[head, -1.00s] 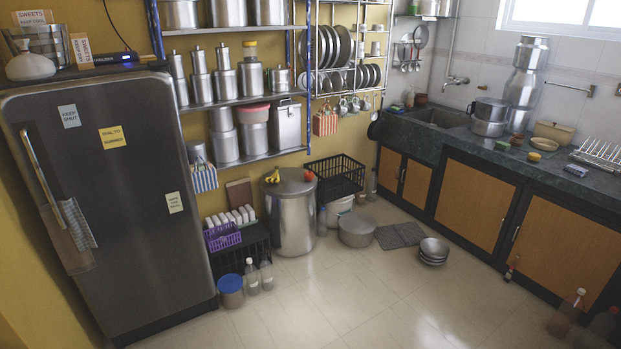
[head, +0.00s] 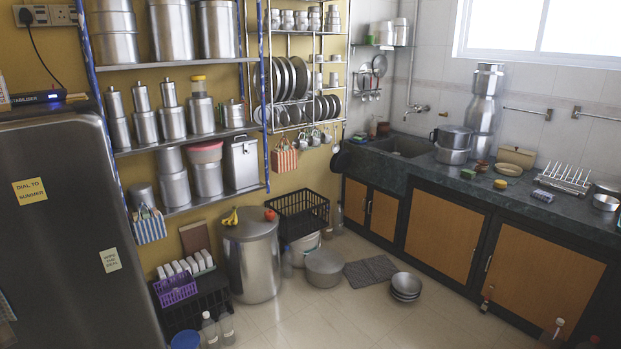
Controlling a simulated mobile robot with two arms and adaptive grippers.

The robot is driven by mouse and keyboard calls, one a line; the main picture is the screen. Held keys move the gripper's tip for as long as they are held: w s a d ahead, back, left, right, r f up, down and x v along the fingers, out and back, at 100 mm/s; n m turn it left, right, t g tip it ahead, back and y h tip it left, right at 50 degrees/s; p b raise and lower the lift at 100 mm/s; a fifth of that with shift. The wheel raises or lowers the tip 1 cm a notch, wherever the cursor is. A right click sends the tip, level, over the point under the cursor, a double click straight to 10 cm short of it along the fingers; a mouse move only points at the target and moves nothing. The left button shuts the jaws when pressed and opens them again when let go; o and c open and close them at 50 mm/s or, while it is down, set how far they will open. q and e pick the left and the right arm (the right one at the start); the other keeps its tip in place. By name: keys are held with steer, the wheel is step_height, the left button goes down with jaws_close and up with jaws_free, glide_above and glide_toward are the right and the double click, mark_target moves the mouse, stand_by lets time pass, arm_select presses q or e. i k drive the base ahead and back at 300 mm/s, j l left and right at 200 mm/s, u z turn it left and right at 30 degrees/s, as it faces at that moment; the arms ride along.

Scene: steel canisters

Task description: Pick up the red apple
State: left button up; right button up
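The red apple (head: 270,215) sits on the lid of a large steel canister (head: 252,265), near the right side of the lid. A few yellow bananas (head: 231,218) lie on the same lid, to the left of the apple. The canister stands on the floor left of centre in the head view, some distance away. Neither of my grippers is in the head view.
A black crate (head: 302,215) stands behind and right of the canister. A steel pot (head: 324,268), stacked bowls (head: 406,286) and a grey mat (head: 371,270) are on the floor. Bottles (head: 210,330) stand at front left, beside the fridge (head: 75,230). The floor's middle is clear.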

mark_target(270, 215)
steer(key=i+l+z, duration=0.15)
steer(key=i+z, duration=0.15)
steer(key=i, duration=2)
